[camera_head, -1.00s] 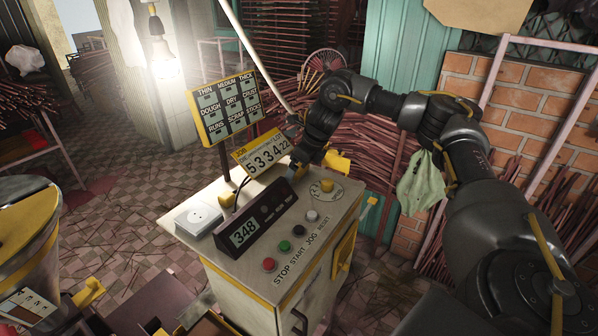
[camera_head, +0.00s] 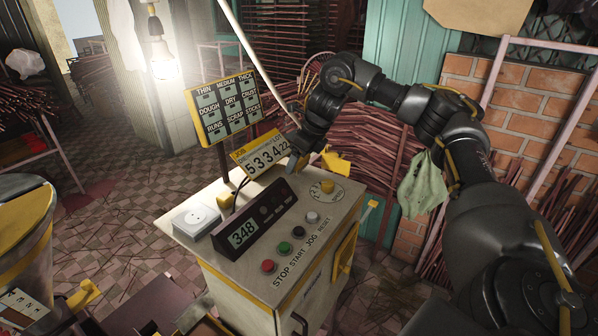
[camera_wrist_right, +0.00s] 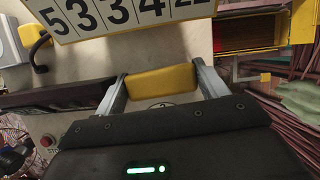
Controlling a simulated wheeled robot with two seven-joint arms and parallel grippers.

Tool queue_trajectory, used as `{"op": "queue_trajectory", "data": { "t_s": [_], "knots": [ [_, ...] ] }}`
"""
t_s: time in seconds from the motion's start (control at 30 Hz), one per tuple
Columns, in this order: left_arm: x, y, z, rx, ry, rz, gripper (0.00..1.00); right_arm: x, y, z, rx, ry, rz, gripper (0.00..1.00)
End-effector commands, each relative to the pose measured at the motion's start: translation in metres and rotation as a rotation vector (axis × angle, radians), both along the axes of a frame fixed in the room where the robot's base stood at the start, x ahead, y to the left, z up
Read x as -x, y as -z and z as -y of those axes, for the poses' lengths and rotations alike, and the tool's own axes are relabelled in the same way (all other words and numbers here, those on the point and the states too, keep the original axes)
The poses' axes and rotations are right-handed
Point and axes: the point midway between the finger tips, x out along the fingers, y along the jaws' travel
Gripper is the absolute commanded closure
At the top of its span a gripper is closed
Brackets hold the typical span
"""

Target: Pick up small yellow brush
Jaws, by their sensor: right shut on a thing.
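My right gripper (camera_head: 296,163) is at the rear of the machine's top, beside the job-number sign (camera_head: 261,152). In the right wrist view its two fingers (camera_wrist_right: 163,88) are closed on the two ends of a yellow block-shaped thing (camera_wrist_right: 160,80), which looks like the small yellow brush. No bristles show. In the head view this brush is hidden by the gripper or too small to make out. My left gripper is in neither view.
A yellow bracket (camera_head: 338,162) is close right of the gripper. A label board (camera_head: 228,112) stands behind.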

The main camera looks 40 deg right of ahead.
Motion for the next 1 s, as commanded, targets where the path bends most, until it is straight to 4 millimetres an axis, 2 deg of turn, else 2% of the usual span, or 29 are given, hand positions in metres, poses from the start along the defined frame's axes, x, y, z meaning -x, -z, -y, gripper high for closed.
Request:
{"op": "queue_trajectory", "data": {
  "t_s": [0.07,0.2,0.27,0.4,0.6,0.8,1.0],
  "knots": [
    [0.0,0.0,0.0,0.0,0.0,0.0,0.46,0.014,-0.017,-0.001,0.004,-0.004,0.005,0.5],
    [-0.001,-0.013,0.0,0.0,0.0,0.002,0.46,0.041,-0.054,-0.004,0.006,-0.003,0.007,0.5],
    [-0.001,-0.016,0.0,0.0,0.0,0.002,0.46,0.052,-0.065,-0.005,0.004,-0.003,0.005,0.5],
    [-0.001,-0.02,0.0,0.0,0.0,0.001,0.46,0.089,-0.078,-0.01,0.004,-0.003,0.005,0.5],
    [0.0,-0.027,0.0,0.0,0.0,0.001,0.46,0.12,-0.091,-0.015,0.003,-0.003,0.001,0.5],
    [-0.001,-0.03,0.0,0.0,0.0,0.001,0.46,0.135,-0.095,-0.016,0.002,-0.001,-0.001,0.5],
    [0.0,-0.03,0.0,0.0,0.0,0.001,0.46,0.137,-0.095,-0.017,0.002,0.0,-0.002,0.5]
  ]
}}
